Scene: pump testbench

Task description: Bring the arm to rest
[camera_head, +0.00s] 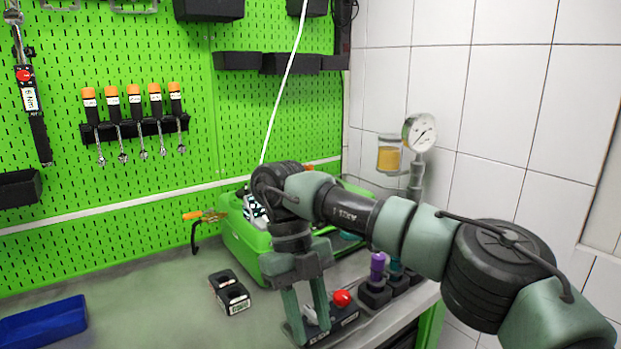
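My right arm comes in from the right and bends down over the bench. Its gripper (311,333) points downward, with its two grey-green fingers apart. The fingertips are at a dark control box with a red button (342,298). I cannot tell whether they touch it. No object is clearly seen held between the fingers. My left gripper is not in view.
A green machine (240,232) stands behind my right gripper, partly hidden by it. A purple-topped part (377,266) and a pressure gauge (419,132) are near my forearm. Bench space between tray and boxes is clear.

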